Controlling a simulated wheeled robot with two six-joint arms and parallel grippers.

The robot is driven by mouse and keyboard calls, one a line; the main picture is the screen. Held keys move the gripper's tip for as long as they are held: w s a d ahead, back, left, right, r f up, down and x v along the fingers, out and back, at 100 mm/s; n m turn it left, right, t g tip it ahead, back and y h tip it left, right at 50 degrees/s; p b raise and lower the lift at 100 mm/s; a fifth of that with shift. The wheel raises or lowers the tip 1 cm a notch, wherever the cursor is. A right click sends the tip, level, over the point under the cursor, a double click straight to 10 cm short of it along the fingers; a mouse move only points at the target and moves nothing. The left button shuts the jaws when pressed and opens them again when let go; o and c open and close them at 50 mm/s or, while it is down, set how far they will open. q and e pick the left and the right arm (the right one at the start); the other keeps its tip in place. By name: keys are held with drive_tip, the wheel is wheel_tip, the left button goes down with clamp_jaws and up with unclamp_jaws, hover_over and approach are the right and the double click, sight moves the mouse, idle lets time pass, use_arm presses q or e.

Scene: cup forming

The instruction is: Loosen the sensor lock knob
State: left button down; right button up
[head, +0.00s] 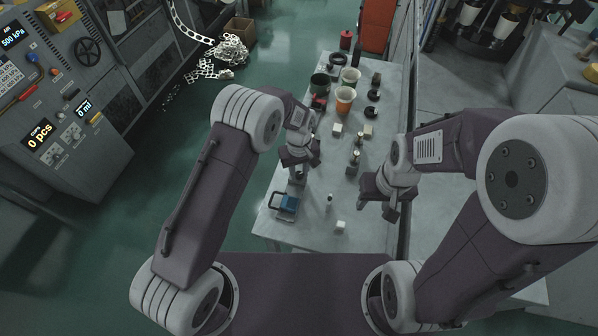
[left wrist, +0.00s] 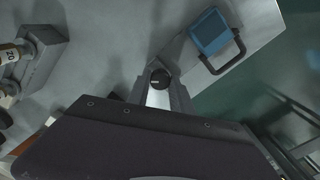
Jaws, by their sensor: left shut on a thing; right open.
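In the left wrist view, a small round black knob (left wrist: 159,78) with a pale mark on top sits between the fingertips of my left gripper (left wrist: 160,88). I take it to be the sensor lock knob. The fingers are shut on it. In the head view my left gripper (head: 298,162) points down over the left side of the table, and its fingers and wrist hide the knob. What the knob is mounted on is mostly hidden. My right gripper (head: 378,197) is open and empty over the table's right side.
The grey table (head: 305,232) holds a blue device with a dark handle (head: 285,203) close to my left gripper. A small white block (head: 340,227) stands near the front edge.

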sight(299, 174)
use_arm(q)
drive_tip(key=n, duration=0.6)
drive_tip(key=shift+n, duration=0.4)
idle(0.4)
drive_tip(key=c, duration=1.1)
unclamp_jaws()
drive_tip(key=shift+r+b, duration=0.4)
wheel_tip(299, 174, up, 8)
drive_tip(key=shift+r+b, duration=0.15)
drive_tip(key=shift+b, duration=0.45)
